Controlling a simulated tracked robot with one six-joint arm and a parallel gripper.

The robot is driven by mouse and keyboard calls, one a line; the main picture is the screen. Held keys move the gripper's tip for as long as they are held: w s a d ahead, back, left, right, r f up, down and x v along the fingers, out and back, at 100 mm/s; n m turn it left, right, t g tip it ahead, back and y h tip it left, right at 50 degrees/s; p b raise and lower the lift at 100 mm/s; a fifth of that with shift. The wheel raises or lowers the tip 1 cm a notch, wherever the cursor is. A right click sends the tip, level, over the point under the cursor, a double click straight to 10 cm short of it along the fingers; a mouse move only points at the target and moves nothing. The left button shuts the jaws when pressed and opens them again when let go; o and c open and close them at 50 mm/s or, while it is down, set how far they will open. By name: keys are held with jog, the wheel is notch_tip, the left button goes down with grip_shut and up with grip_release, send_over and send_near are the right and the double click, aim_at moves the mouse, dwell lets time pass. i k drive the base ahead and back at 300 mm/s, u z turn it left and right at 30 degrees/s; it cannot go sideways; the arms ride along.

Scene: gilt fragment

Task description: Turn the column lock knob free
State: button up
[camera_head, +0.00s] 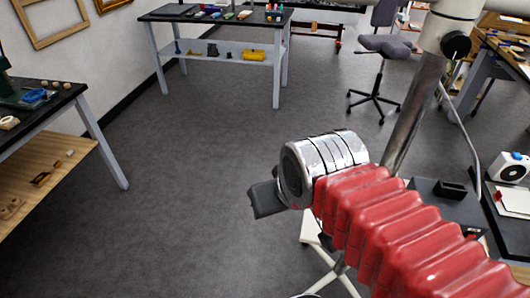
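A black round knob (456,45) sits on a white collar (440,32) at the upper right. It is probably the column lock knob, and which way it is turned cannot be told. A grey metal column (412,115) runs down and left from the collar, then passes behind my arm. My red-sleeved arm reaches in from the lower right and ends in a chrome wrist. My gripper (266,198) shows only as a dark piece left of the wrist, well left of and below the knob and apart from it. Its fingers are mostly hidden, so its opening and any contents cannot be told.
A black-topped bench (35,103) stands at the left, and another table (215,13) with tools stands at the back. A grey swivel chair (384,45) is behind the column. A dark worktop (505,215) lies at the right. The grey floor (190,165) between is clear.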

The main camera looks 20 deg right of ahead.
aim_at(455, 45)
jog(key=z, duration=1.6)
